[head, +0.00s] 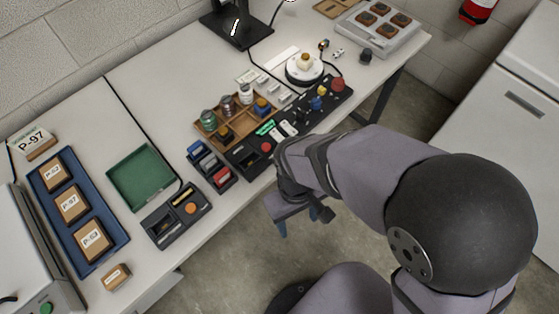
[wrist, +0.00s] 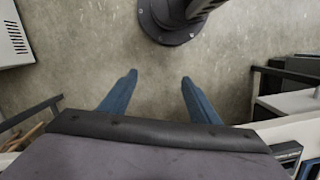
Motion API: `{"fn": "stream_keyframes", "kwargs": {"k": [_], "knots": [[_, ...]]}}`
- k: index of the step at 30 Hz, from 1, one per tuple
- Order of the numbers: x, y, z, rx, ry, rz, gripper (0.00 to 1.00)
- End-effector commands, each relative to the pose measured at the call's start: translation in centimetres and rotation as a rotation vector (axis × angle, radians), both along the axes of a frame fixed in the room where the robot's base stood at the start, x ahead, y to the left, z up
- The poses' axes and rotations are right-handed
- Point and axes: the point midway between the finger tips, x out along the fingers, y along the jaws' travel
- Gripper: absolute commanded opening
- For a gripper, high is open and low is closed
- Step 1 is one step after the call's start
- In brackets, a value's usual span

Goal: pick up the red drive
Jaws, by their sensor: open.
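A small red block (head: 221,177), which looks like the red drive, sits in the front slot of a dark holder (head: 228,185) near the table's front edge in the head view. Blue and grey pieces fill the slots behind it. My gripper (head: 283,229) hangs off the table's front edge, to the right of the holder and apart from it. In the wrist view my gripper (wrist: 159,76) has its two blue fingers spread wide, with only floor between them. I cannot make out the red block in the wrist view.
A dark panel with a red button (head: 267,146) lies right of the holder. A wooden tray (head: 228,141) with jars stands behind. A dark two-part tray (head: 163,237), a green tray (head: 143,180) and a blue tray (head: 85,260) with labelled boxes are to the left.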

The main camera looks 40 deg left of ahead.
Motion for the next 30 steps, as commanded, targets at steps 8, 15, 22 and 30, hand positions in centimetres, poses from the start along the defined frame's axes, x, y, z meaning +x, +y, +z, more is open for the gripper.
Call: {"fn": "stream_keyframes", "kwargs": {"k": [8,15,22,30], "knots": [[-6.6,13.2,2.6,0.097,-0.016,0.248,0.56],[-5.9,20.2,7.7,0.21,-0.036,0.257,0.56],[-5.9,20.6,10.6,0.183,-0.029,0.28,0.56],[-5.9,19.8,10.3,0.152,-0.021,0.292,0.56]]}}
